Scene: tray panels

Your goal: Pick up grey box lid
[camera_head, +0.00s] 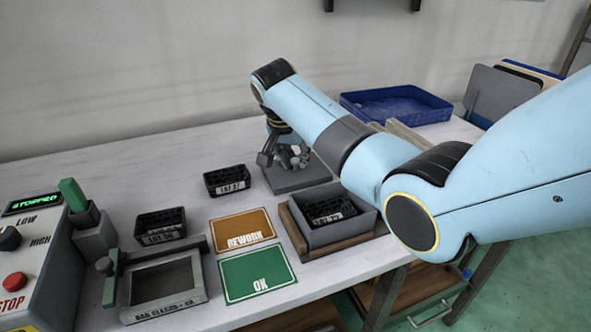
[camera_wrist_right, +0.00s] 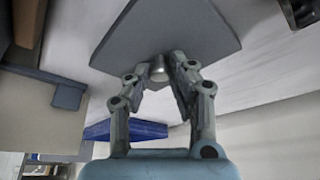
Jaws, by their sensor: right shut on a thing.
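The grey box lid (camera_head: 297,180) is a flat grey plate at the middle back of the table in the head view. It fills the upper middle of the right wrist view (camera_wrist_right: 175,30), with a round metallic knob (camera_wrist_right: 158,72) on it. My right gripper (camera_head: 287,158) is above the lid, its fingers shut on the knob (camera_wrist_right: 159,76). I cannot tell whether the lid touches the table. The open grey box (camera_head: 318,237) stands on a wooden base just in front and to the right, with a black labelled tray (camera_head: 330,212) inside. My left gripper is not in view.
Two black labelled trays (camera_head: 227,180) (camera_head: 160,226) stand left of the lid. Orange REWORK (camera_head: 242,226) and green OK (camera_head: 257,275) cards lie in front. A grey frame fixture (camera_head: 165,282) and control panel (camera_head: 30,270) are left. A blue tray (camera_head: 397,105) is behind.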

